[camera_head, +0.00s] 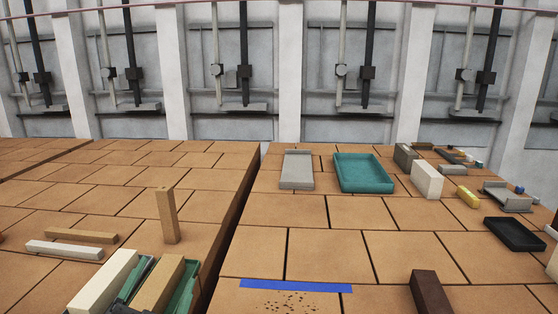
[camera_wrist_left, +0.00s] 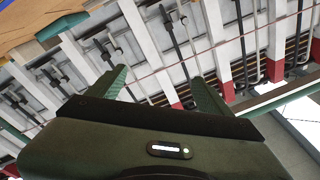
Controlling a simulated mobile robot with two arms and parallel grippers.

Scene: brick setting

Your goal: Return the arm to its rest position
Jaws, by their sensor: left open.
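My left gripper (camera_wrist_left: 160,82) shows in the left wrist view with its two dark green fingers spread apart. Nothing is between the fingers. I cannot clearly make out the left gripper in the head view. My right gripper is in neither view.
A tan upright block (camera_head: 167,215) stands on the left tiled surface. White (camera_head: 103,284) and tan (camera_head: 160,284) blocks lie near its front edge. A gap divides the surfaces. A teal tray (camera_head: 388,184), grey tray (camera_head: 297,184) and dark brown block (camera_head: 430,293) sit right.

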